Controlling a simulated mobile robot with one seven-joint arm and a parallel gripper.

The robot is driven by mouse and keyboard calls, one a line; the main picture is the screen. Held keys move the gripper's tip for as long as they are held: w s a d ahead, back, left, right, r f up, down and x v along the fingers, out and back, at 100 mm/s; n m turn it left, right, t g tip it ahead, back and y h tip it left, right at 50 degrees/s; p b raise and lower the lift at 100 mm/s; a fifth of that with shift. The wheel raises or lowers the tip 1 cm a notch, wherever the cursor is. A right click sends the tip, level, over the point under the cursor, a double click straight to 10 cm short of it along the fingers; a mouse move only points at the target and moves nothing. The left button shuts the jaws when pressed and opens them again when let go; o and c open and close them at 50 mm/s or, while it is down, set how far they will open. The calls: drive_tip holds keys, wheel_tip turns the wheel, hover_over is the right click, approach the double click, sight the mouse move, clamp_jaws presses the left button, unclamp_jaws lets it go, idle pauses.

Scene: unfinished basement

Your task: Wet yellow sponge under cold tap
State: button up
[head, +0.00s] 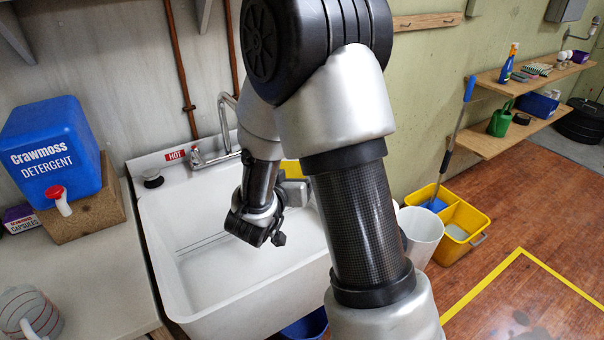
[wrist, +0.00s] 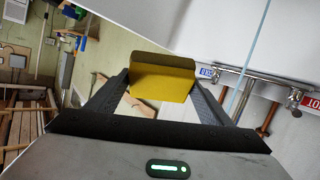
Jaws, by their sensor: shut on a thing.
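The yellow sponge (wrist: 165,84) sits between the two fingers of my gripper (wrist: 160,90) in the wrist view, and the fingers are shut on it. In the head view my gripper (head: 293,190) is over the sink, partly hidden by my arm, and a yellow patch (head: 291,168) shows beside it. The cold tap (wrist: 216,70) by the blue label is right of the sponge in the wrist view. The hot tap (head: 197,158) is at the sink's back left. A thin pale blue line (wrist: 254,48) crosses near the taps; I cannot tell whether it is water.
The white sink (head: 180,285) has a metal spout (head: 222,105) at its back. A yellow mop bucket (head: 462,220) and a white bin (head: 420,232) stand right of the sink.

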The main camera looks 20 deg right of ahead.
drive_tip(key=w+a+f, duration=0.2)
drive_tip(key=w+a, duration=0.5)
drive_tip(key=a, duration=0.1)
drive_tip(key=shift+w, duration=0.3)
drive_tip(key=shift+a+f, duration=0.1)
idle(1.9)
drive_tip(key=s+d+r+p, duration=0.2)
drive_tip(key=s+r, duration=0.1)
drive_tip(key=s, duration=0.6)
drive_tip(key=shift+s, duration=0.4)
drive_tip(key=shift+d, duration=0.1)
idle(1.2)
